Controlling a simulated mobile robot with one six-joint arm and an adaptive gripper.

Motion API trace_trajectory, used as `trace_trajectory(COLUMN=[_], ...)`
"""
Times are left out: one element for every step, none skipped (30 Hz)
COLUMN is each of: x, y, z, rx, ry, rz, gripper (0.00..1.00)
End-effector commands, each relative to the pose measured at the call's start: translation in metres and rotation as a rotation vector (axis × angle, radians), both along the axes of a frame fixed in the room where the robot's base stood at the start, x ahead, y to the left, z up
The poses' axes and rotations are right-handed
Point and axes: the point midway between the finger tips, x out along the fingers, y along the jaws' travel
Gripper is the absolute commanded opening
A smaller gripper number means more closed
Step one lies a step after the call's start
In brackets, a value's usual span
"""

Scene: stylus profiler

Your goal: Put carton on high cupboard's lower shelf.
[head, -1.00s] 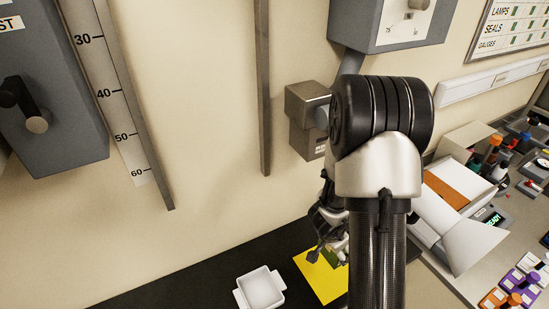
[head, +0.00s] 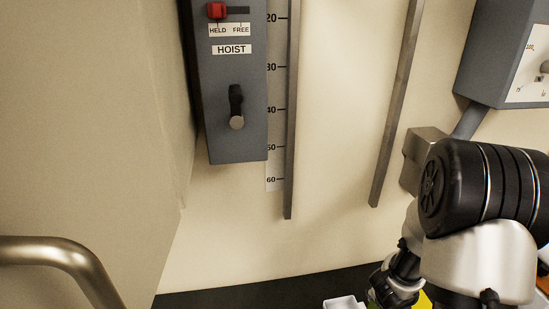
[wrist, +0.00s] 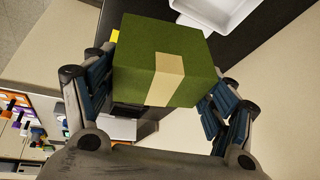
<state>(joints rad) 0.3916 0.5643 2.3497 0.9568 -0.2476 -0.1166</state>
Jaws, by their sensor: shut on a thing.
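The carton is a green box (wrist: 135,65) with a pale tan band, seen in the wrist view. My gripper (wrist: 165,82) is shut on it, with one blue-padded finger on each side. The carton hangs over the dark counter; its underside is hidden. In the head view my gripper (head: 392,287) is low at the right, partly hidden by my arm, and the carton is hardly visible there. No cupboard shelf shows clearly. A large beige panel (head: 90,130) fills the left of the head view; I cannot tell if it belongs to the cupboard.
A grey hoist box (head: 235,135) with a crank and red switch is on the wall, beside a scale (head: 274,125) and two vertical rails. A bronze bar (head: 50,245) is at lower left. A white tray (wrist: 222,14) sits on the dark counter (head: 240,296).

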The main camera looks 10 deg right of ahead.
Motion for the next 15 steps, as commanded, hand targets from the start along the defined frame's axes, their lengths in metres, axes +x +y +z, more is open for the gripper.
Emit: trace_trajectory(x=[0.004, 0.007, 0.010, 0.013, 0.016, 0.019, 0.022, 0.024, 0.028, 0.031, 0.033, 0.035, 0.037, 0.039, 0.039], y=[0.010, 0.016, 0.025, 0.032, 0.039, 0.048, 0.055, 0.062, 0.071, 0.078, 0.084, 0.091, 0.096, 0.100, 0.102], z=[0.008, 0.012, 0.017, 0.021, 0.026, 0.032, 0.036, 0.040, 0.046, 0.050, 0.054, 0.058, 0.061, 0.064, 0.064], rx=[-0.001, -0.002, -0.003, -0.002, -0.004, -0.003, -0.004, -0.004, -0.005, -0.005, -0.005, -0.005, -0.005, -0.006, -0.004], ry=[-0.003, -0.003, -0.003, -0.003, -0.003, -0.002, -0.003, -0.002, -0.003, -0.002, -0.001, -0.001, 0.001, 0.001, 0.004], rz=[0.060, 0.102, 0.155, 0.196, 0.240, 0.298, 0.339, 0.384, 0.441, 0.484, 0.523, 0.565, 0.596, 0.624, 0.637], gripper=[0.21, 0.21, 0.21, 0.21, 0.21, 0.21, 0.21, 0.21, 0.21, 0.21, 0.21, 0.21, 0.21, 0.21, 0.21])
